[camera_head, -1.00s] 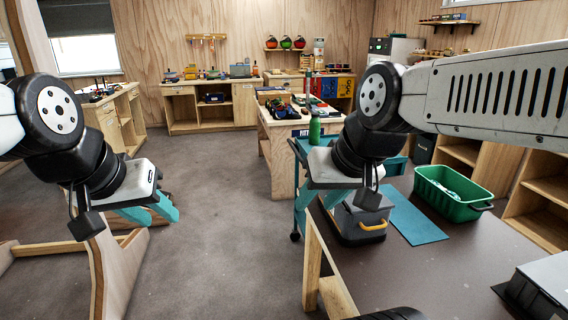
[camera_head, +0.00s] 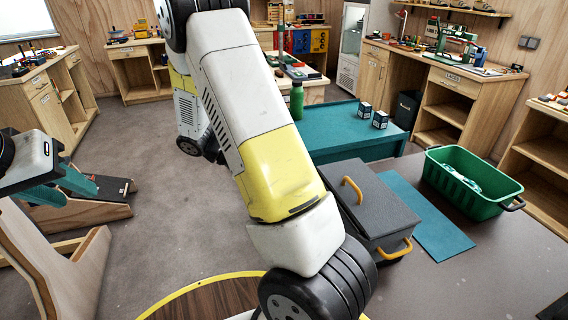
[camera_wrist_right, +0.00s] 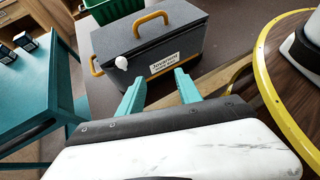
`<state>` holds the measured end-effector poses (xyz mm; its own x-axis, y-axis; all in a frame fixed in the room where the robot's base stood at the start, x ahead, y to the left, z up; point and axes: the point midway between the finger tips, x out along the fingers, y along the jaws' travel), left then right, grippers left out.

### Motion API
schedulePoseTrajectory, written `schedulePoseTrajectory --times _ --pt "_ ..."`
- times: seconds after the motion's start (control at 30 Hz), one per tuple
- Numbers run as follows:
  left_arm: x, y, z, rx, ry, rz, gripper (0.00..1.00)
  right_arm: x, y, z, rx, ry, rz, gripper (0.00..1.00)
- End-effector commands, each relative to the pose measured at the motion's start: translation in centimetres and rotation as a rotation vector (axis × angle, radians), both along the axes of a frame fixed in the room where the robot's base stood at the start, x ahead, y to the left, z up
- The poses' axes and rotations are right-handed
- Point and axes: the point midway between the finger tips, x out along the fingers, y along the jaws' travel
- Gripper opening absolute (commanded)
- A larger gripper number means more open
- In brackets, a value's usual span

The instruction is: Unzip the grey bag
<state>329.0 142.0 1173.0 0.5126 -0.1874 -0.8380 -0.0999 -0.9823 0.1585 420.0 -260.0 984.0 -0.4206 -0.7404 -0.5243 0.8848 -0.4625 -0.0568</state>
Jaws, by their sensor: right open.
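The grey bag (camera_head: 378,203) is a dark grey box shape with yellow handles, standing on the dark table in the head view, partly behind my right arm. In the right wrist view the bag (camera_wrist_right: 165,52) shows a name label and a white round tab (camera_wrist_right: 121,63) on its near side at the left. My right gripper (camera_wrist_right: 158,88) is open and empty, its teal fingers apart and pointing toward the bag's labelled side; it is hidden in the head view. My left gripper (camera_head: 82,190) is open and empty at the far left, well away from the bag.
A teal mat (camera_head: 426,215) lies beside the bag. A green crate (camera_head: 465,205) stands to its right. A teal cart (camera_head: 350,135) with two small dark boxes and a green bottle (camera_head: 296,100) is behind. A yellow-rimmed round wooden surface (camera_head: 215,297) is in front.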

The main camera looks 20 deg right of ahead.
Motion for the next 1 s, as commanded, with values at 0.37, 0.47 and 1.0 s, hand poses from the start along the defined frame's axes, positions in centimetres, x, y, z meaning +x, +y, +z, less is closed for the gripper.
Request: schedulePoseTrajectory --times 0.37,0.47,1.0 --pt "0.0 0.0 0.0 0.000 0.000 0.000 0.36 4.6 -1.6 -2.8 -0.384 0.391 0.281 0.41" --pt "0.0 0.0 0.0 0.000 0.000 0.000 0.36 5.0 -1.7 -2.9 -0.415 0.420 0.302 0.41" --pt "0.0 0.0 0.0 0.000 0.000 0.000 0.36 3.2 -8.5 -2.9 -0.422 0.427 0.305 0.41"
